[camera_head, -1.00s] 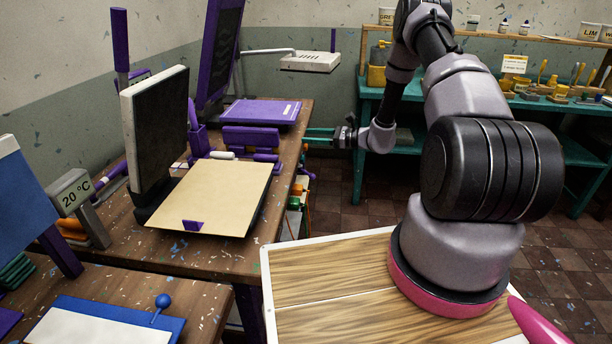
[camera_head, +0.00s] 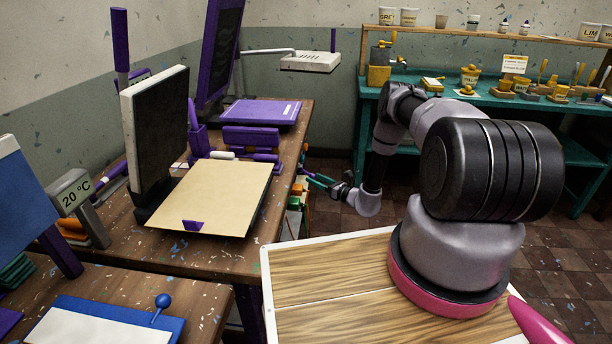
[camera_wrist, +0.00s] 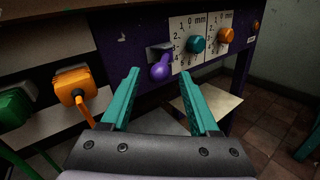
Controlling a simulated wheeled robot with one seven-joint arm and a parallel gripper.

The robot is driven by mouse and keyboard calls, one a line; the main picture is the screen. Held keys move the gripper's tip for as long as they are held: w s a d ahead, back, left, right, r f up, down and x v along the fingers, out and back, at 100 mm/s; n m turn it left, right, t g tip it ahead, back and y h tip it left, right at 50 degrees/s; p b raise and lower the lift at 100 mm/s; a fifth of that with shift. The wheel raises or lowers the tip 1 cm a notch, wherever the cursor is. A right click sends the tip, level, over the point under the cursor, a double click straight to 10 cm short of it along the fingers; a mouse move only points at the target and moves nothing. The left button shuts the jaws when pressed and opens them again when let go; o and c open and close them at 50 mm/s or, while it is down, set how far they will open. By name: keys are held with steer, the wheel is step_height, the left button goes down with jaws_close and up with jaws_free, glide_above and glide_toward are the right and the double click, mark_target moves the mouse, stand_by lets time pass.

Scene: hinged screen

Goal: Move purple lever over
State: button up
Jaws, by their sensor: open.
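A purple lever (camera_wrist: 159,71) with a rounded knob sticks out of a slot in the dark purple front panel (camera_wrist: 133,51) under the table in the wrist view. A white millimetre scale (camera_wrist: 182,28) stands just right of it. My gripper (camera_wrist: 158,74) is open and empty, its two teal fingers spread apart. In this view the knob appears between the fingertips; I cannot tell whether they touch it. In the head view my gripper (camera_head: 318,181) is low at the table's right side, where the lever is not clearly visible.
A teal knob (camera_wrist: 196,44) and an orange knob (camera_wrist: 226,36) sit right of the lever by the scales. An orange switch (camera_wrist: 75,87) and a green one (camera_wrist: 12,108) are at left. The tabletop (camera_head: 215,248) edge overhangs the panel. Open floor (camera_head: 375,200) lies right of the table.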

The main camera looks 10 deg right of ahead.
mark_target(306, 173)
steer(key=x, duration=0.5)
steer(key=shift+w+a, duration=0.2)
steer(key=shift+w, duration=0.05)
